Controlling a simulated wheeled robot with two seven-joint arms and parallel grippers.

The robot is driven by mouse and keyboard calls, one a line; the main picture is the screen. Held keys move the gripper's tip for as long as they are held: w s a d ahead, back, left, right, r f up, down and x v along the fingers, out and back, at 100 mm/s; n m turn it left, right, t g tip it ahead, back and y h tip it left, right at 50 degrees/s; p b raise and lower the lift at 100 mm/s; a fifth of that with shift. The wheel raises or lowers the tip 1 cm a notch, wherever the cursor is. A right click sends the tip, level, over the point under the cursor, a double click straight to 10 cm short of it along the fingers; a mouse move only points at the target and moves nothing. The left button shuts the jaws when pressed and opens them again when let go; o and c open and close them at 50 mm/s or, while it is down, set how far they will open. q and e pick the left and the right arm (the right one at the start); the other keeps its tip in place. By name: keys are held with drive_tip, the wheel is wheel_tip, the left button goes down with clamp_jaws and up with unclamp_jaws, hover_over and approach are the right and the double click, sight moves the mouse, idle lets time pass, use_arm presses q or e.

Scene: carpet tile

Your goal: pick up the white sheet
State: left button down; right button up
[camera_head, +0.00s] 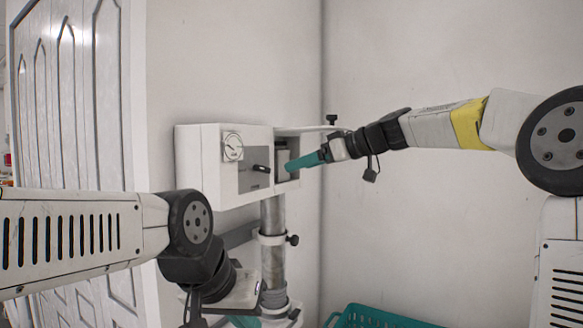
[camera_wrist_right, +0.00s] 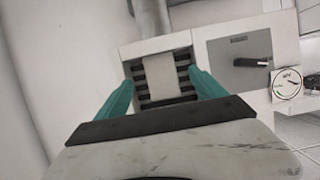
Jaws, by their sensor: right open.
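The white sheet (camera_wrist_right: 160,78) shows in the right wrist view as a pale upright strip in front of the dark slots of an open compartment. The compartment is in a white wall box (camera_head: 220,185), at its right end in the head view. My right gripper (camera_head: 290,165) reaches from the right to the compartment's mouth. In the right wrist view its teal fingers are apart, one on each side of the sheet; I cannot tell if they touch it. My left gripper (camera_head: 243,320) is low at the bottom edge, mostly cut off, its jaws unclear.
The box has a round gauge (camera_head: 232,146) and a dark handle (camera_head: 261,169) on its front. A metal pole (camera_head: 273,240) stands below it. A teal crate (camera_head: 375,318) is at the bottom. A white panelled door (camera_head: 75,110) is left. The right wall is bare.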

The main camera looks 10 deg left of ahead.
sight(282, 166)
drive_tip(key=x, duration=0.5)
drive_tip(key=shift+w+a+r, duration=0.1)
drive_tip(key=shift+r, duration=0.2)
drive_tip(key=c, duration=1.4)
drive_tip(key=shift+r, duration=0.15)
